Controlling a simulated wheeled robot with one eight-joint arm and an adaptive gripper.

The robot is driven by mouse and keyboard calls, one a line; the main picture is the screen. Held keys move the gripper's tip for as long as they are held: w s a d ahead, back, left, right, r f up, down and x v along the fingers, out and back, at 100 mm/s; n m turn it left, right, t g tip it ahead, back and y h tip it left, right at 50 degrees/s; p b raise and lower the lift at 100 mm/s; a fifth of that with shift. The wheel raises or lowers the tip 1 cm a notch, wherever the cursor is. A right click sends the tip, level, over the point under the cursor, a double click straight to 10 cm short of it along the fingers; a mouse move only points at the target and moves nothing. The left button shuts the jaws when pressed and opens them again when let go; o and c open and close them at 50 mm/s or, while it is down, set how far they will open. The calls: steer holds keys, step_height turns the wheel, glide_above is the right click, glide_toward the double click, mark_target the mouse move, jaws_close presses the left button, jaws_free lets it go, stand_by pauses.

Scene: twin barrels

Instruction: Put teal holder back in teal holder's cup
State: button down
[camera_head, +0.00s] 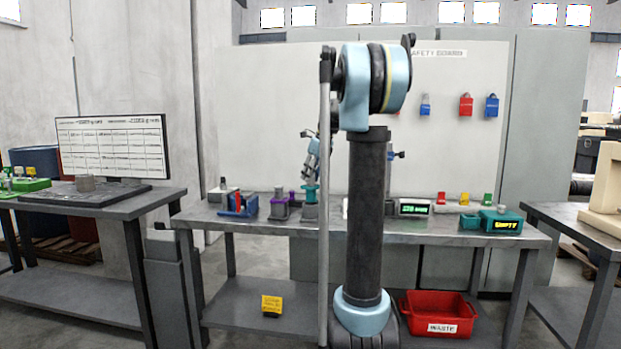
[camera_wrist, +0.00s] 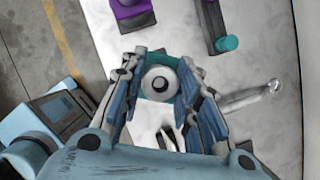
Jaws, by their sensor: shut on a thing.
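My gripper (camera_wrist: 157,88) is shut on the teal holder (camera_wrist: 146,91), which has a round grey-and-white top between the fingers. In the head view my gripper (camera_head: 311,168) points down over the steel bench, just above a teal piece (camera_head: 310,188). A grey block (camera_head: 310,211) shows directly below this piece; I cannot tell whether they touch. In the wrist view another teal round piece (camera_wrist: 229,43) sits at the end of a dark bar, right of my gripper. I cannot tell which part is the teal holder's cup.
A purple holder (camera_head: 280,208) stands close left of the grey block, and a blue bin (camera_head: 238,206) lies farther left. A green display (camera_head: 415,208) and a teal "EMPTY" box (camera_head: 502,222) are to the right. My arm hides the bench's middle. A red waste bin (camera_head: 437,313) sits below.

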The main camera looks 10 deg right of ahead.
mark_target(312, 185)
steer(key=shift+f, duration=2.9)
stand_by(0.9)
steer(key=c, duration=1.1)
jaws_free()
steer(key=v, duration=1.1)
steer(key=shift+s+d+r, duration=0.15)
steer(key=shift+r, duration=0.2)
